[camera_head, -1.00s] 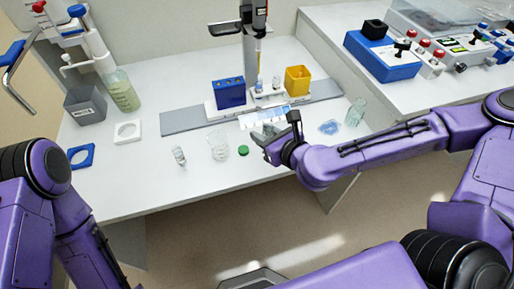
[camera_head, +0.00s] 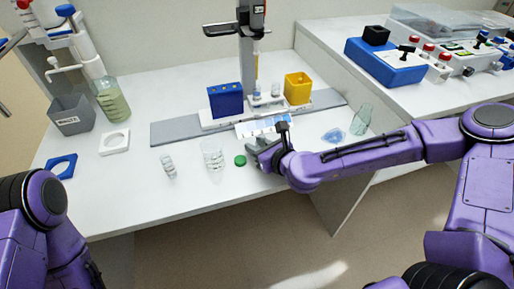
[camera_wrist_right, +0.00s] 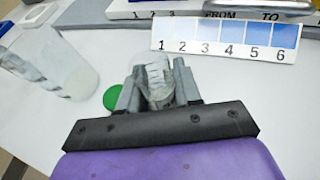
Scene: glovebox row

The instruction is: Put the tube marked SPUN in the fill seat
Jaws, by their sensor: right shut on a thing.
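My right gripper (camera_head: 258,150) is low over the bench in the head view, just in front of the shaded strip. In the right wrist view the gripper (camera_wrist_right: 157,82) is shut on a small clear tube (camera_wrist_right: 158,76). No readable marking shows on this tube, so I cannot tell if it says SPUN. Two small vials (camera_head: 275,90) stand on the white stand (camera_head: 215,123) between the blue block and the yellow box. Another clear tube (camera_head: 168,166) stands on the bench at the left. I cannot make out which place is the fill seat. My left gripper is out of view.
A clear beaker (camera_head: 212,156) and green cap (camera_head: 240,160) are left of my right gripper. The numbered strip (camera_wrist_right: 225,38) lies beyond it. The blue block (camera_head: 226,101), yellow box (camera_head: 298,88) and upright instrument (camera_head: 249,50) stand behind. A glass vessel (camera_head: 362,119) is at the right.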

